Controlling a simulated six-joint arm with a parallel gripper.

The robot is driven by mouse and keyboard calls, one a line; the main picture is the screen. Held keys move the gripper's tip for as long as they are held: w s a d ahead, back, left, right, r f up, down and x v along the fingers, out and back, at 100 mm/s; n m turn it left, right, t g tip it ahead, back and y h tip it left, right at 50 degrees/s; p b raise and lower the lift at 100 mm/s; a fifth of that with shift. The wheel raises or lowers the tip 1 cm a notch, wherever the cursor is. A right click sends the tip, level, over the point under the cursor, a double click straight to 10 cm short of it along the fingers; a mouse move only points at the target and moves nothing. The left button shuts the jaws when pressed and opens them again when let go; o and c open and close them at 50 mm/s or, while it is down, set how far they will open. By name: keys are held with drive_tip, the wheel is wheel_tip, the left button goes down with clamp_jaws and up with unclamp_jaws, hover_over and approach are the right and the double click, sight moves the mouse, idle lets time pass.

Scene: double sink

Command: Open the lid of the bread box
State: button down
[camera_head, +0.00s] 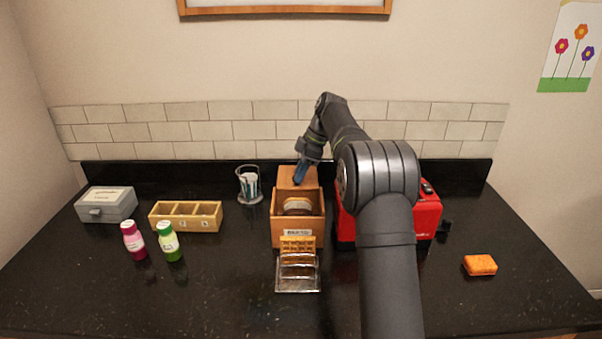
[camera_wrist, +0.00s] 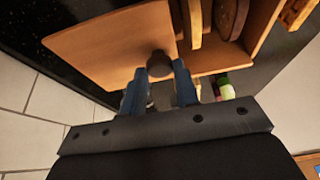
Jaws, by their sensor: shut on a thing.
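The wooden bread box (camera_head: 288,238) stands near the middle of the counter, open at the top, with round bread slices (camera_head: 298,204) showing inside. Its lid (camera_head: 290,183) is swung up at the back of the box. The lid also fills the upper left of the wrist view (camera_wrist: 115,42), with its dark round knob (camera_wrist: 160,64). My gripper (camera_head: 299,175) is behind the raised lid. In the wrist view its blue fingers (camera_wrist: 160,88) are shut on the knob. The lid's hinge is not clearly visible.
A red toaster (camera_head: 427,217) stands right of the box, partly behind my arm. A wire rack (camera_head: 298,272) with a waffle is in front. Left are a glass (camera_head: 249,185), a divided wooden tray (camera_head: 185,228), two bottles (camera_head: 169,246) and a grey box (camera_head: 106,208). An orange sponge-like block (camera_head: 480,265) lies right.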

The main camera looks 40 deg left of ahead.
drive_tip(key=shift+r, duration=0.1)
drive_tip(key=c, duration=1.1)
unclamp_jaws()
drive_tip(key=v, duration=1.2)
drive_tip(key=x, duration=1.2)
drive_tip(key=shift+s+d, duration=0.25)
drive_tip(key=shift+w+a, duration=0.1)
